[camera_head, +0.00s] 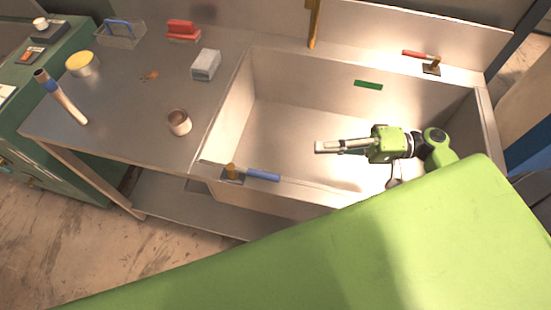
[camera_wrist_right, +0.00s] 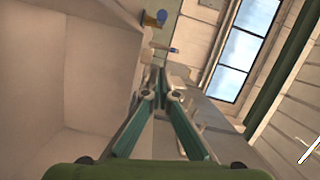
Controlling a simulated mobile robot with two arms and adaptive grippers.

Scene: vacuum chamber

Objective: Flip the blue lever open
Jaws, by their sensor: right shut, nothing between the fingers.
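The blue lever (camera_head: 262,175) lies along the front rim of the open chamber (camera_head: 225,135), its handle pointing right from a brass-coloured pivot on a dark plate. My right gripper (camera_head: 318,147) is over the chamber opening, to the right of and farther back than the blue lever, apart from it. Its fingers are together and empty, pointing left. In the right wrist view the gripper (camera_wrist_right: 160,75) shows its fingers converging; small blue parts show beyond the tips, but I cannot tell which is the lever. My left gripper is not in view.
A red lever (camera_head: 418,54) sits on the chamber's back rim. A brass-coloured post (camera_head: 313,25) stands at the back.

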